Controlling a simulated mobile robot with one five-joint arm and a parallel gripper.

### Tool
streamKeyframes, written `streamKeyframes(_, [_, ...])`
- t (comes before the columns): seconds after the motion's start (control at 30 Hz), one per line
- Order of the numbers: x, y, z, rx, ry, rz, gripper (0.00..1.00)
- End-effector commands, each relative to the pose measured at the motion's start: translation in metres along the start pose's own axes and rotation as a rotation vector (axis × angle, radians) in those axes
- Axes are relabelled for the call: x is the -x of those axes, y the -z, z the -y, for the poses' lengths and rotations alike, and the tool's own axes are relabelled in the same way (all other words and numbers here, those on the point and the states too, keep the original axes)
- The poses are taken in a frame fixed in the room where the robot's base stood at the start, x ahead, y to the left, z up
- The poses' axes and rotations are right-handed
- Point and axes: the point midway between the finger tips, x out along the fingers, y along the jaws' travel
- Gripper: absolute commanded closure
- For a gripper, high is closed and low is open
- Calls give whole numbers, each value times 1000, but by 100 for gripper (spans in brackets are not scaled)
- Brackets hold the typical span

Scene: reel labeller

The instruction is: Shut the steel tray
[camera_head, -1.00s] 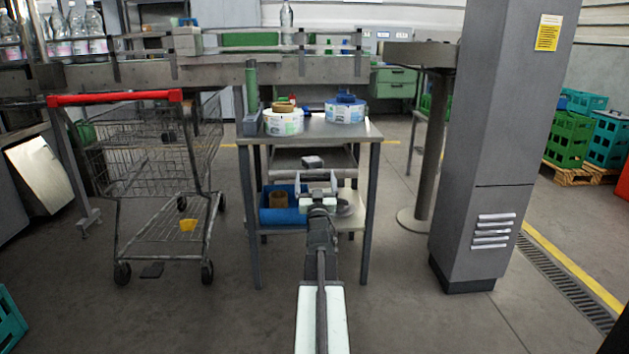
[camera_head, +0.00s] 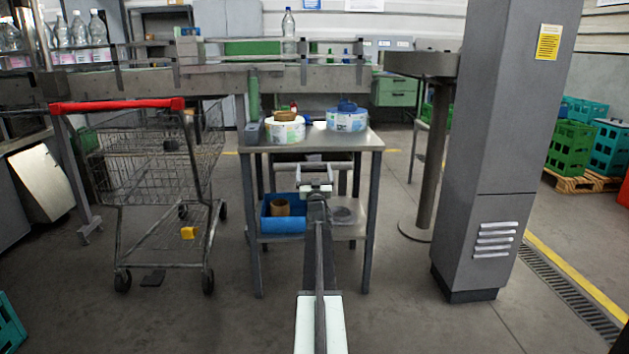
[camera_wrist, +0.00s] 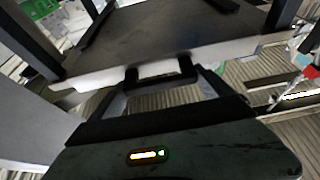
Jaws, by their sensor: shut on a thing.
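The steel tray (camera_head: 343,164) sits just under the top of the steel table (camera_head: 350,141), with only a thin strip of its front showing below the tabletop edge. In the wrist view the tray (camera_wrist: 222,48) appears as a dark flat surface with a pale front edge. My gripper (camera_head: 314,172) is in front of the tray at its middle. In the wrist view my gripper (camera_wrist: 162,74) is shut at the tray's front edge, apparently on its dark handle. The exact contact is partly hidden by the fingers.
Label reels (camera_head: 285,130) stand on the tabletop. A blue bin (camera_head: 283,224) sits on the lower shelf. A shopping cart (camera_head: 160,190) stands at left and a grey pillar (camera_head: 500,150) at right. The floor around the table's front is clear.

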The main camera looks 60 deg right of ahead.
Motion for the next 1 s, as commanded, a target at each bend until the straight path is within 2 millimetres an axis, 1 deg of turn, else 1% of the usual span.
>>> streamKeyframes(0.03, [-16, -6, -3, 2, -3, -2, 82])
streamKeyframes(0.1, [-30, -12, -3, 3, -3, -2, 82])
streamKeyframes(0.3, [-60, -24, -3, 3, -3, -1, 82])
streamKeyframes(0.4, [-70, -28, -3, 3, -3, -1, 82])
streamKeyframes(0.63, [-80, -33, -4, 3, -3, -1, 82])
streamKeyframes(1.0, [-82, -34, -4, 1, -4, 1, 82])
